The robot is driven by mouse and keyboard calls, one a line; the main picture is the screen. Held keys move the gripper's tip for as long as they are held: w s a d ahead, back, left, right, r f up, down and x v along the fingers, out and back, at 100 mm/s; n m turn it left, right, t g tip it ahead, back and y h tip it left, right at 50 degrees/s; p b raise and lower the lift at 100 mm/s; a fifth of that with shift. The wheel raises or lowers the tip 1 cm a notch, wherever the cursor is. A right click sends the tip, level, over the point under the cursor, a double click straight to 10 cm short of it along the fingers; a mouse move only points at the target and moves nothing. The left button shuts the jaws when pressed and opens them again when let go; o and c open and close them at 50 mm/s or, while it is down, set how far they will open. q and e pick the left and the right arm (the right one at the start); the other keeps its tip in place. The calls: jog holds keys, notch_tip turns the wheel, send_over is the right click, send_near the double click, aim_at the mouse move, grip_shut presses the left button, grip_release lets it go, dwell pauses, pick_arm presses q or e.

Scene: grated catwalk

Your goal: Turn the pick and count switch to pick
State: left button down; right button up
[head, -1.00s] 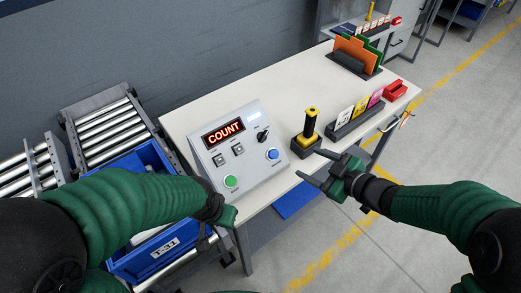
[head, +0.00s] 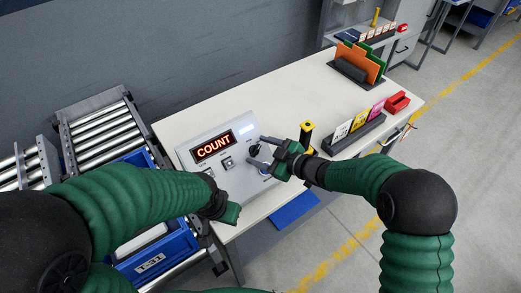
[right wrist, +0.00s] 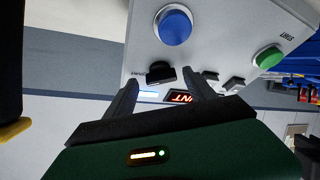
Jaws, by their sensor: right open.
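The grey control box (head: 240,180) sits on the white table with its lit display (head: 213,145) reading COUNT. The black rotary switch (right wrist: 161,72) shows in the right wrist view, between the blue button and the display. My right gripper (head: 257,151) is open over the right side of the box, its two fingers spread toward the switch. In the right wrist view the fingertips (right wrist: 160,81) lie on either side of the switch; I cannot tell whether they touch it. My left gripper (head: 229,212) is low by the box's front edge; its jaws are not clear.
A yellow-and-black handheld device (head: 306,130) stands just behind my right gripper. A blue tote (head: 165,262) and roller conveyor (head: 103,135) are at left. The table's back middle is clear.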

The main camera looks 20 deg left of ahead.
jog(key=shift+s+a, duration=0.1)
jog(key=shift+s, duration=0.05)
jog(key=shift+c, duration=0.3)
jog(key=shift+a, duration=0.15)
jog(key=c, duration=1.3)
jog(key=shift+r+n+g+p, duration=0.15)
jog(key=shift+n+g+p, duration=0.35)
jog(key=shift+n+p, duration=0.5)
jog(key=n+g+p, duration=0.1)
jog(key=n, duration=0.1)
jog(key=n+g+p, duration=0.1)
jog(key=n+p, duration=0.1)
jog(key=n, duration=0.1)
jog(key=shift+w+h, duration=0.2)
jog(key=shift+h, duration=0.1)
jog(key=n+g+p, duration=0.1)
jog(key=n, duration=0.1)
jog(key=shift+n+h, duration=0.3)
jog(key=shift+n, duration=0.1)
jog(key=shift+n+g+h+p, duration=0.55)
jog(key=shift+n+p, duration=0.3)
jog(key=shift+n, duration=0.65)
